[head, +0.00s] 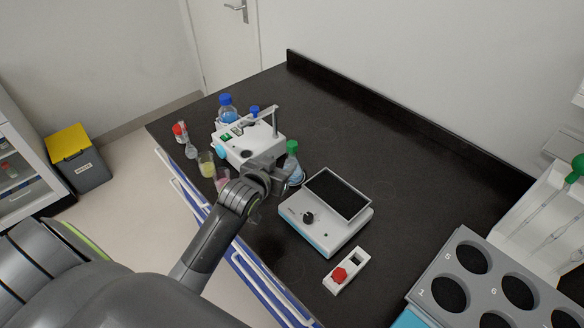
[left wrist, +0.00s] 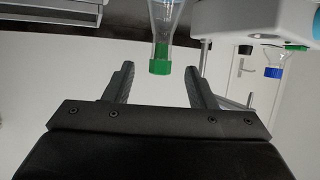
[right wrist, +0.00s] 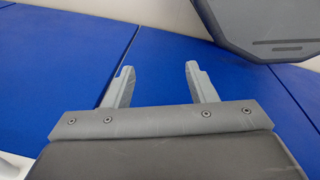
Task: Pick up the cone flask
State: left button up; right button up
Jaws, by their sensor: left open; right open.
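A clear flask with a green cap (head: 292,149) stands on the black bench and looks cone-shaped. My left gripper (head: 283,178) is right beside it, partly covering its body in the head view. In the left wrist view the picture is inverted: the green cap (left wrist: 160,60) shows between the two open fingertips or just beyond them, with no contact visible. My left gripper is open and empty. My right gripper (right wrist: 156,72) is open and empty, seen only in the right wrist view against blue panels.
A white device (head: 250,140) and a blue-capped bottle (head: 227,108) stand behind the left gripper. Small beakers (head: 206,164) stand left of it. A device with a dark plate (head: 338,194) stands close on the right. A grey rack with round holes (head: 466,258) is at lower right.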

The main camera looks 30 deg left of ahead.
aim_at(290, 154)
pick_arm(q)
jog(key=x, duration=0.4)
jog(key=shift+w+p, duration=0.45)
jog(key=shift+p, duration=0.05)
jog(key=p+x, duration=0.1)
jog(key=x, duration=0.2)
jog(key=shift+a, duration=0.1)
jog(key=shift+w+f, duration=0.4)
jog(key=shift+w, duration=0.25)
jog(key=shift+c, duration=0.2)
grip_shut()
